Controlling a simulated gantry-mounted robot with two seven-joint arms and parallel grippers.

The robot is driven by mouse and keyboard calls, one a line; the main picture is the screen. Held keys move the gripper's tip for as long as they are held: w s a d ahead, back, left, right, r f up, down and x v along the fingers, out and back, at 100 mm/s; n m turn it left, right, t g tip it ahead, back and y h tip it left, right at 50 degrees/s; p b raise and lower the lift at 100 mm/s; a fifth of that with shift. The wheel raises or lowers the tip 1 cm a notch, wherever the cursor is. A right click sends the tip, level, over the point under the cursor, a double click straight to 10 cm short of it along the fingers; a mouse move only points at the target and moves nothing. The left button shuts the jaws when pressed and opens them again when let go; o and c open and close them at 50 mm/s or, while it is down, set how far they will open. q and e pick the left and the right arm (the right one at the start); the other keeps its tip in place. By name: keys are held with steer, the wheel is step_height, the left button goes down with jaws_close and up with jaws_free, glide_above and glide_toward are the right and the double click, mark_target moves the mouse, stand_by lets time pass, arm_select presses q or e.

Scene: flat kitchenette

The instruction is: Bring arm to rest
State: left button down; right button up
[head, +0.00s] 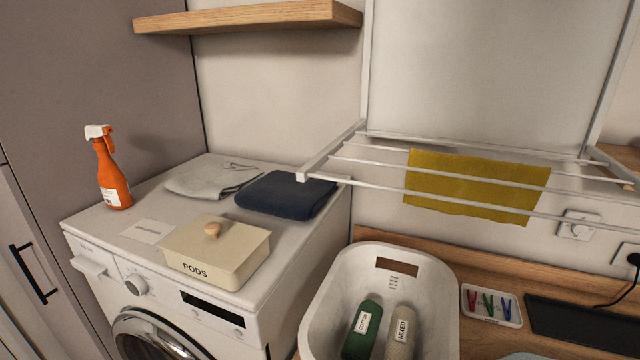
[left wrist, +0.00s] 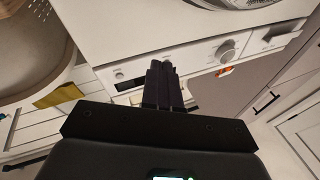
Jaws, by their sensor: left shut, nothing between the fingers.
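My left gripper (left wrist: 163,66) shows in the left wrist view, with its dark fingers together and nothing between them. The front of the washing machine (left wrist: 200,60) lies beyond the fingertips, with its knob to their right. I cannot tell the exact gap between fingers and machine. Neither gripper shows in the head view, and my right gripper is in no view. In the head view the washing machine (head: 90,238) stands at the left.
On the machine are an orange spray bottle (head: 112,180), a lidded PODS box (head: 215,252), a grey cloth (head: 205,183) and a navy cloth (head: 285,195). A white basket (head: 440,290) holds two bottles. A drying rack (head: 318,165) with a yellow cloth (head: 475,185) juts out above.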

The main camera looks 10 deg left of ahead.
arm_select(q)
steer(key=s+d+f+g+h, duration=0.1)
steer(key=s+d+f+g, duration=0.2)
steer(key=s+f+g, duration=0.5)
steer(key=s+d+f+g, duration=0.3)
steer(key=s+f+g, duration=0.3)
steer(key=s+g, duration=0.25)
step_height(320, 180, up, 38)
steer(key=p, duration=3.9)
steer(key=shift+s+f+g, duration=0.15)
steer(key=shift+f+g, duration=0.1)
steer(key=shift+g, duration=0.2)
steer(key=shift+d+f, duration=0.1)
step_height(320, 180, down, 20)
steer(key=b, duration=2)
